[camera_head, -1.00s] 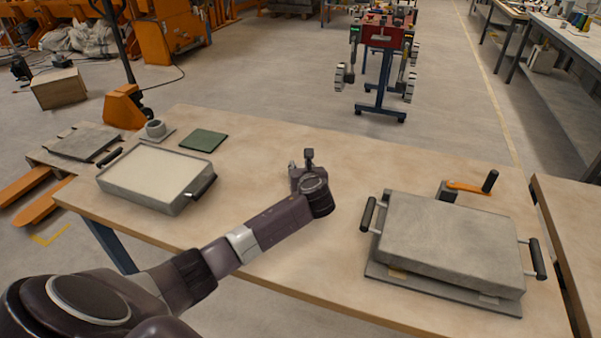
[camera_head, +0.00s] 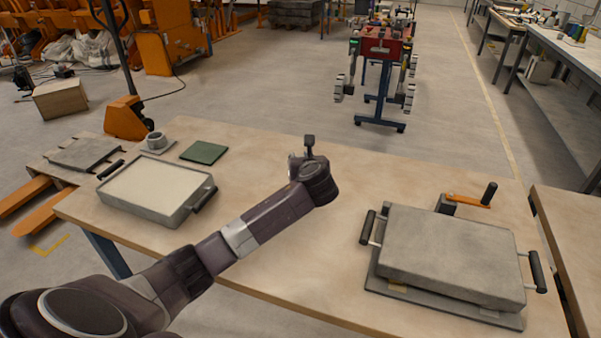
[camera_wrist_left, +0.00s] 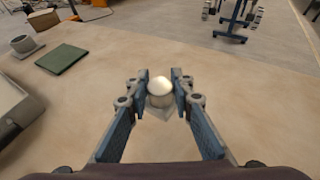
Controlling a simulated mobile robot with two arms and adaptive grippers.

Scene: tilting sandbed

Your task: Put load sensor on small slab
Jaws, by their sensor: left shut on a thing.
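My left gripper (camera_wrist_left: 160,82) is shut on a small round-topped thing, which I take to be the load sensor (camera_wrist_left: 160,94). It has a white dome and a grey body, and sits between the fingertips above the bare tabletop. In the head view my left gripper (camera_head: 296,168) is over the middle of the table, and my wrist hides what it holds. I cannot tell for sure which thing is the small slab. A small grey plate with a ring-shaped cup (camera_head: 156,141) and a flat green plate (camera_head: 204,152) lie at the back left. My right gripper is out of view.
A shallow sand-filled tray (camera_head: 172,218) with black handles stands on the left of the wooden table (camera_head: 270,262). The table's middle is clear.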

